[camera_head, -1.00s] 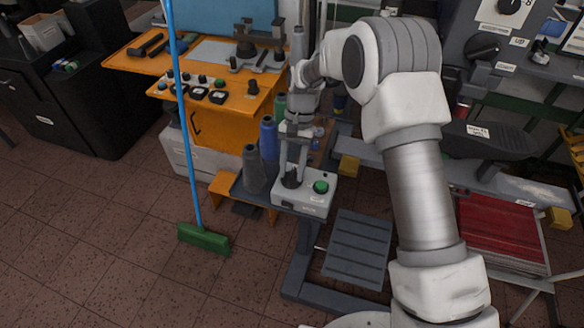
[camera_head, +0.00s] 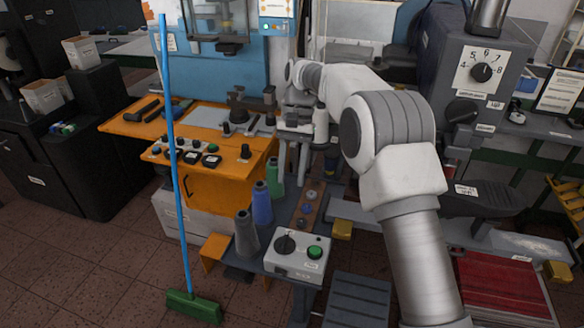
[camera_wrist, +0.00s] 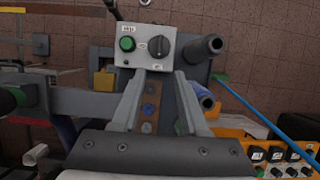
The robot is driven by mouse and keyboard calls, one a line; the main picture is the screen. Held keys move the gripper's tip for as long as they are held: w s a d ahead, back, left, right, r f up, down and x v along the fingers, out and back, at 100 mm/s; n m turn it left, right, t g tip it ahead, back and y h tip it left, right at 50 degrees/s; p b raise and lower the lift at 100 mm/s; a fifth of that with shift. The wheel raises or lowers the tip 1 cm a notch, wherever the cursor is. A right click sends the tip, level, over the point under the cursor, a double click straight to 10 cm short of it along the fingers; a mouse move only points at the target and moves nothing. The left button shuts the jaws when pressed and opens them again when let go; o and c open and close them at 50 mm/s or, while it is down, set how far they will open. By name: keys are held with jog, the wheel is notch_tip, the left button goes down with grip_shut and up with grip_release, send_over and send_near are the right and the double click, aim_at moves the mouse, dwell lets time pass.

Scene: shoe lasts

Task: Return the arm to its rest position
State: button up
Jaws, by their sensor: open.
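My gripper (camera_head: 291,172) points down past the far side of the grey control box (camera_head: 298,257) in the head view. Its two grey fingers are apart, with nothing held between them. In the wrist view my gripper (camera_wrist: 157,90) shows the spread fingers below the control box (camera_wrist: 150,47). The box carries a green button (camera_head: 315,252) and a black knob (camera_head: 284,245), and the gripper appears clear of both. My arm stretches from the lower right of the head view to the bench area. The arm's base is out of view.
Thread cones, including a blue one (camera_head: 262,204) and a grey one (camera_head: 246,233), stand left of the box. A blue-handled broom (camera_head: 178,180) stands upright farther left. An orange bench (camera_head: 215,180) lies behind. A large grey machine (camera_head: 470,70) stands right of my arm.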

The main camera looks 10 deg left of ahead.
jog(key=shift+w+r, duration=0.2)
jog(key=shift+r, duration=0.3)
jog(key=shift+d, duration=0.1)
jog(key=s+d+r+t, duration=0.2)
jog(key=s+d+r, duration=0.2)
jog(key=d+r, duration=0.3)
jog(key=s+d+r+t, duration=0.3)
jog(key=s+d+r, duration=0.1)
jog(key=d+r, duration=0.3)
jog(key=s+d+f+t, duration=0.1)
jog(key=s+d+t, duration=0.1)
jog(key=s+d, duration=0.4)
jog(key=s+d+f+t, duration=0.2)
jog(key=s+d, duration=0.4)
jog(key=s, duration=0.7)
jog(key=shift+d+n+t, duration=0.25)
jog(key=shift+n+t, duration=0.15)
jog(key=shift+t, duration=0.2)
jog(key=shift+o, duration=0.3)
jog(key=shift+w, duration=0.1)
